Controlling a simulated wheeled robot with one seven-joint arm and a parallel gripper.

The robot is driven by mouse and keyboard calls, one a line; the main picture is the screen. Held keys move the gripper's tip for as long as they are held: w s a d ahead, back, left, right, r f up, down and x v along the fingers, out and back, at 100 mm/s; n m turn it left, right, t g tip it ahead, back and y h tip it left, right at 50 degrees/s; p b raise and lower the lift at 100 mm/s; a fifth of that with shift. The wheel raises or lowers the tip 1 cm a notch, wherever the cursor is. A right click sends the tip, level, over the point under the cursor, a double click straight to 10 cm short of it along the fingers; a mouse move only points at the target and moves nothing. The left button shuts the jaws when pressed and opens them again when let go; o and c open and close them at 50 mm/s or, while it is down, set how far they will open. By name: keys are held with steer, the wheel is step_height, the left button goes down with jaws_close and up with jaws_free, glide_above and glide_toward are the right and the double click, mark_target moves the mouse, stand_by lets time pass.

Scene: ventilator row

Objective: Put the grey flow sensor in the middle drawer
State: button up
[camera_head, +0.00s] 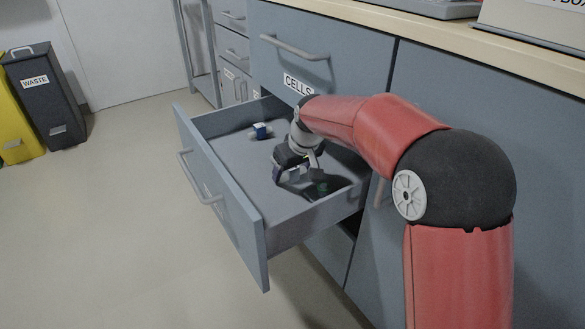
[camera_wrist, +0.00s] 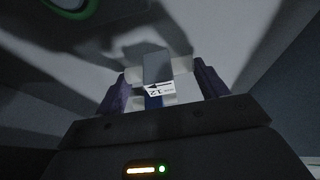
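The middle drawer (camera_head: 228,161) is pulled open below the drawer labelled CELLS. My gripper (camera_head: 295,176) is inside it, low over the drawer floor. In the wrist view, the grey flow sensor (camera_wrist: 157,66) lies between the two purple fingers of my gripper (camera_wrist: 165,85). It has a grey block, white side parts, a blue part and a white label with an arrow and "12". Its white sides reach to both fingers, so the gripper looks shut on it. Whether the sensor touches the drawer floor is hard to tell.
A small blue and white item (camera_head: 262,130) lies near the drawer's far end. A dark item with green (camera_head: 321,187) lies near the gripper, its green ring (camera_wrist: 72,8) showing in the wrist view. The CELLS drawer (camera_head: 285,50) is shut above. Waste bins stand far left.

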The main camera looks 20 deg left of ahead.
steer(key=o, duration=0.5)
steer(key=shift+c, duration=0.2)
steer(key=shift+r, duration=0.25)
steer(key=p+v, duration=0.2)
steer(key=v, duration=0.9)
steer(key=shift+d+r, duration=0.15)
steer(key=shift+r, duration=0.15)
steer(key=shift+s, duration=0.1)
